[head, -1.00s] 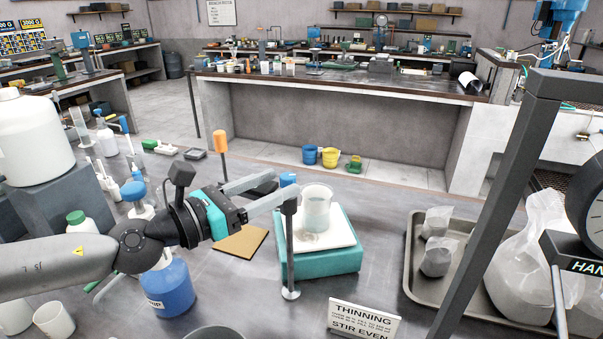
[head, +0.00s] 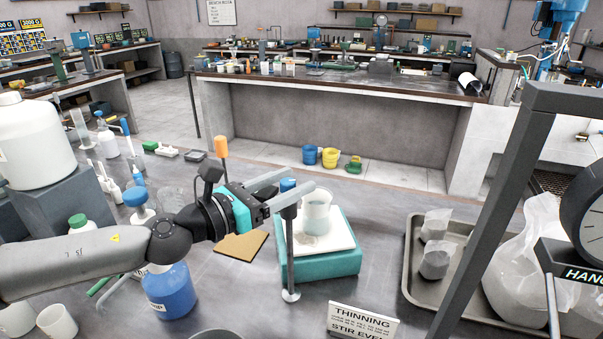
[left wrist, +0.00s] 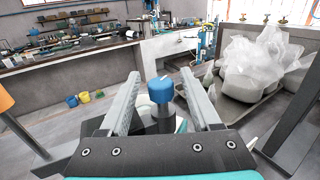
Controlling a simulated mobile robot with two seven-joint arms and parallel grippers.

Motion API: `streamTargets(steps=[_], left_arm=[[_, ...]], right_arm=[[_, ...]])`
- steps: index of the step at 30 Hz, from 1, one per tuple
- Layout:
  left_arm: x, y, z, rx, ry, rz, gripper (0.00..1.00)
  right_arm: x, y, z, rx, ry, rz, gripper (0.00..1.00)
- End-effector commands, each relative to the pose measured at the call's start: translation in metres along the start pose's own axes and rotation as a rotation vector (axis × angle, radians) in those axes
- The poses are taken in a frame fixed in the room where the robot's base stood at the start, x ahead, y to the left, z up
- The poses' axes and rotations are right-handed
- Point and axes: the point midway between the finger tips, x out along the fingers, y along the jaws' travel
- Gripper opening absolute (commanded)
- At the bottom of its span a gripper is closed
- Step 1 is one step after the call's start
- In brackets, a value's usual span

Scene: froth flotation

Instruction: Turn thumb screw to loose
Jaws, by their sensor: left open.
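The thumb screw is a blue knob (head: 288,185) on top of an upright grey post (head: 290,240), and it also shows in the left wrist view (left wrist: 160,90) with a pale mark on its top. My left gripper (head: 301,179) is open, with one finger on each side of the knob. In the left wrist view the fingers (left wrist: 160,76) stand apart, with visible gaps to the knob. The right gripper is not in view.
A blue bottle (head: 170,291) stands below my left arm. A metal tray (head: 412,262) with wrapped samples lies to the right, behind a dark upright frame (head: 490,220).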

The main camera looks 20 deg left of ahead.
Motion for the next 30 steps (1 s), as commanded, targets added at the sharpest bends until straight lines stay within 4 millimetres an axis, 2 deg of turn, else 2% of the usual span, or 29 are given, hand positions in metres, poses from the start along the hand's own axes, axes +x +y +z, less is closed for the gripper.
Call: streamTargets(steps=[12,25,30], left_arm=[[0.025,0.0,0.002,-0.001,-0.002,0.0,0.64],[0.028,-0.001,0.0,0.001,0.001,-0.002,0.64],[0.028,-0.001,0.0,0.001,0.0,-0.002,0.45]], right_arm=[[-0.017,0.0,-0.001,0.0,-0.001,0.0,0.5],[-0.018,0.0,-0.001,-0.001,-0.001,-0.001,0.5],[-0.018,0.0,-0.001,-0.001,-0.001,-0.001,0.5]])
